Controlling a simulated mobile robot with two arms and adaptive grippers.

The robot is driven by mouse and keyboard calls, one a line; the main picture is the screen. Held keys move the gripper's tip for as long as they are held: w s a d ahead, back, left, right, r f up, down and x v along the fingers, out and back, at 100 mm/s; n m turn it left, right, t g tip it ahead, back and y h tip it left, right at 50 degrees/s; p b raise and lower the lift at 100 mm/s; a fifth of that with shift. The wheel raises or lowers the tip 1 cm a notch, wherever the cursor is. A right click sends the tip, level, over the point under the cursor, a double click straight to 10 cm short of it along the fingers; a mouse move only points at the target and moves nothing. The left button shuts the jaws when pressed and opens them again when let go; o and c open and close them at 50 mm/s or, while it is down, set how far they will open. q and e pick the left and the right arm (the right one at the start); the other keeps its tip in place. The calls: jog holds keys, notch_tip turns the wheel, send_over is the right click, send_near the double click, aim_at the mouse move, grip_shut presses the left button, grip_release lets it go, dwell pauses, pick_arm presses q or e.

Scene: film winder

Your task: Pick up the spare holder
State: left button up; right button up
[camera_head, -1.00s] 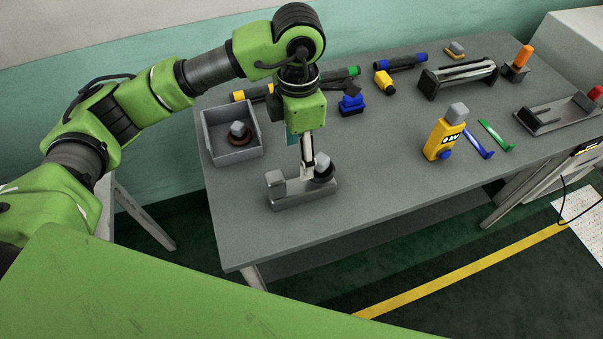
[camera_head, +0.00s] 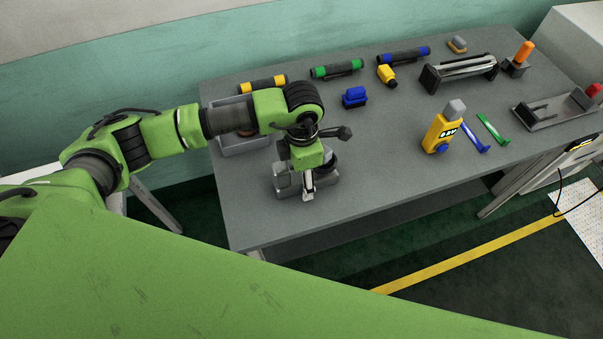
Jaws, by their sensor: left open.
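A grey two-post holder (camera_head: 326,182), which I take to be the spare holder, stands near the front left edge of the table. My left gripper (camera_head: 308,194) is open and points down over the front of the holder. My left wrist covers part of the holder's middle and back. I cannot tell whether the fingers touch the holder. My right gripper is not in view.
A grey tray (camera_head: 246,146) stands behind my left arm, partly hidden. Yellow (camera_head: 263,84), green (camera_head: 337,69) and blue (camera_head: 403,57) cylinders lie at the back of the grey table (camera_head: 390,170).

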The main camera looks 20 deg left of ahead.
pick_arm(q)
jog(key=shift+c, duration=0.7)
jog(key=c, duration=1.3)
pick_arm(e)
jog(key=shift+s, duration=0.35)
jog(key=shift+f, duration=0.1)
